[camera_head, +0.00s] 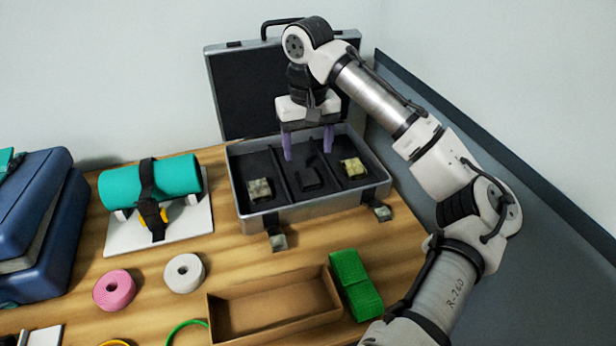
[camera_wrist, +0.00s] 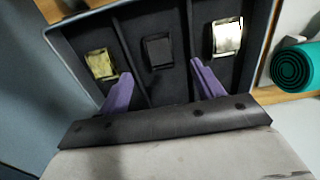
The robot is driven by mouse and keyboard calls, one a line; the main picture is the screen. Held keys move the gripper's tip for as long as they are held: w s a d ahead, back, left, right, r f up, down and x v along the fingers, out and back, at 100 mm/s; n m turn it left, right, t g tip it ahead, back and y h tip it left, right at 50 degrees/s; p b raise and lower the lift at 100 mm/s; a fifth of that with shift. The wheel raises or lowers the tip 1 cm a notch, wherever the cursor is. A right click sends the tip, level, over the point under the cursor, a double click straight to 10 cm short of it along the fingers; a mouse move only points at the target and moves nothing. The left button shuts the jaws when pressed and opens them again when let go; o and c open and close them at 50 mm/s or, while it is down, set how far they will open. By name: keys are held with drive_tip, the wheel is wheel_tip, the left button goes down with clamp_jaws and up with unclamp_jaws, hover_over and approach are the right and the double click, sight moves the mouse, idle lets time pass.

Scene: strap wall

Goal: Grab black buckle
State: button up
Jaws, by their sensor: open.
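The black buckle (camera_head: 309,179) lies in the middle compartment of the open case (camera_head: 310,207). In the wrist view the black buckle (camera_wrist: 158,52) sits on the dark lining, between and beyond my two purple fingertips. My gripper (camera_head: 308,148) is open, empty and pointing down over the case; its fingers also show in the wrist view (camera_wrist: 160,75). Any gap between fingertips and lining is hard to judge.
Thin dividers (camera_wrist: 185,50) separate the compartments, and the raised lid (camera_head: 270,90) stands behind my gripper. A teal roll (camera_head: 180,175) strapped to a white board is left of the case.

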sight(308, 173)
drive_tip(key=shift+w+f+p, duration=0.15)
drive_tip(key=shift+f+p, duration=0.05)
drive_tip(key=shift+f, duration=1.65)
drive_tip(key=shift+w+f+p, duration=0.1)
drive_tip(key=shift+f+p, duration=0.1)
drive_tip(key=shift+f, duration=1.65)
drive_tip(key=c, duration=1.1)
drive_tip(key=shift+r, duration=0.1)
